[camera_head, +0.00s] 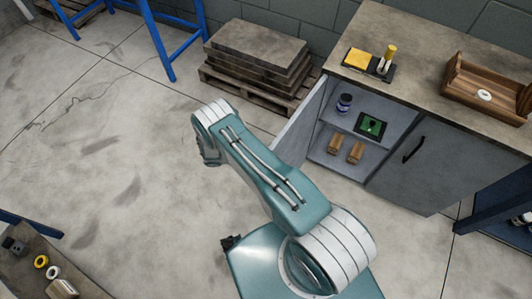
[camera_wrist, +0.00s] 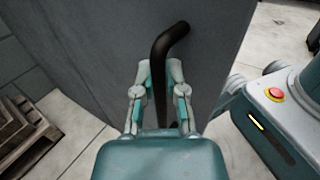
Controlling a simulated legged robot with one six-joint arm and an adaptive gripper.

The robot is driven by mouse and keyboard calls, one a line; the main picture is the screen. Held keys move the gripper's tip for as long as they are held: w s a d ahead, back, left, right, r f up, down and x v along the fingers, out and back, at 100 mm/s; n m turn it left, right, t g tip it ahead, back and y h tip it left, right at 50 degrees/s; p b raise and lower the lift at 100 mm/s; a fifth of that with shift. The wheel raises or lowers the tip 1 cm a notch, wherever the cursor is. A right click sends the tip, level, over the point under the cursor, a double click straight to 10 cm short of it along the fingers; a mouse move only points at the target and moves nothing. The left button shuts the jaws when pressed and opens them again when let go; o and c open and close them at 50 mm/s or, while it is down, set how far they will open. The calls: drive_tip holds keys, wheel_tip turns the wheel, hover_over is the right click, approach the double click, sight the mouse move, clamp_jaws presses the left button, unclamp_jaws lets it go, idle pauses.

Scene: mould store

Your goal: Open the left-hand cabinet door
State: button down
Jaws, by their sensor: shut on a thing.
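The left-hand cabinet door (camera_head: 299,130) stands swung well open in the head view, to the left of the cabinet opening and partly hidden by my arm. In the wrist view the grey door panel (camera_wrist: 95,50) fills the upper middle. Its black bar handle (camera_wrist: 161,80) runs between the fingers of my gripper (camera_wrist: 160,85), which is shut on it. My gripper is hidden behind my arm in the head view. The right-hand door (camera_head: 420,165) is closed and has a black handle (camera_head: 414,149).
The open cabinet shows a shelf with a dark jar (camera_head: 344,103) and a green-faced item (camera_head: 371,126). Two wooden blocks (camera_head: 345,149) lie below. A pallet with stacked slabs (camera_head: 258,55) stands left of the cabinet. The floor (camera_head: 120,170) at left is clear.

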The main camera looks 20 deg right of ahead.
drive_tip(key=c, duration=0.7)
unclamp_jaws()
drive_tip(key=shift+a, duration=0.1)
drive_tip(key=v, duration=1.2)
